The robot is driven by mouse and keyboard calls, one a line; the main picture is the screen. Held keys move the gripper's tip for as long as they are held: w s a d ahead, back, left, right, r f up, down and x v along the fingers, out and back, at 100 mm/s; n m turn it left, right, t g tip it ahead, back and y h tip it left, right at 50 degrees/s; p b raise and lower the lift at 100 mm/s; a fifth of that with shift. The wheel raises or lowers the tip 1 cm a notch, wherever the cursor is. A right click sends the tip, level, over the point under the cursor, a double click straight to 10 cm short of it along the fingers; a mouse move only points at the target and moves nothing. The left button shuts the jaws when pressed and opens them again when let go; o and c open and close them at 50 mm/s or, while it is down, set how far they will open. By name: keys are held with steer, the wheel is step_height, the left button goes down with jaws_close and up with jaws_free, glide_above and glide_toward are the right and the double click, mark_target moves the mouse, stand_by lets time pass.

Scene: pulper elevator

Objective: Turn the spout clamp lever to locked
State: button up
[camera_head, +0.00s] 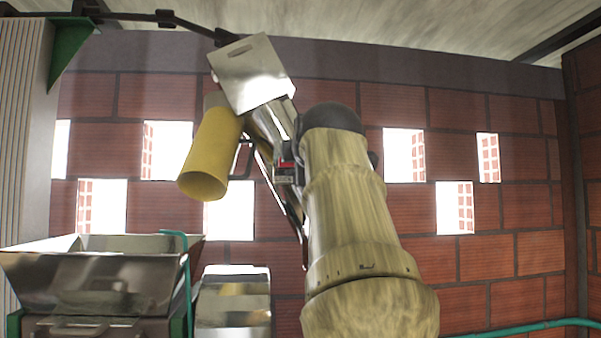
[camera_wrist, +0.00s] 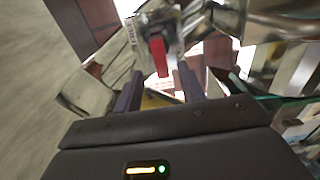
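The red lever (camera_wrist: 158,55) sits on a metal clamp body (camera_wrist: 155,28) in the wrist view. In the head view the lever shows as a small red patch (camera_head: 287,163) just left of my arm, beside the metal chute. My gripper (camera_wrist: 161,72) is open, its two dark fingers apart on either side of the lever's lower end. I cannot tell whether either finger touches the lever. The yellow spout tube (camera_head: 212,150) hangs tilted left of the clamp. My arm hides the gripper in the head view.
A silver plate (camera_head: 252,75) tops the chute. A metal hopper (camera_head: 95,280) and a metal box (camera_head: 233,302) stand lower left. A green pipe (camera_head: 530,327) runs at lower right. The brick wall (camera_head: 510,250) is behind, with open room right of my arm.

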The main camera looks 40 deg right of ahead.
steer(key=b+v, duration=0.2)
steer(key=v, duration=0.8)
steer(key=shift+b, duration=0.3)
steer(key=shift+w+a, duration=0.1)
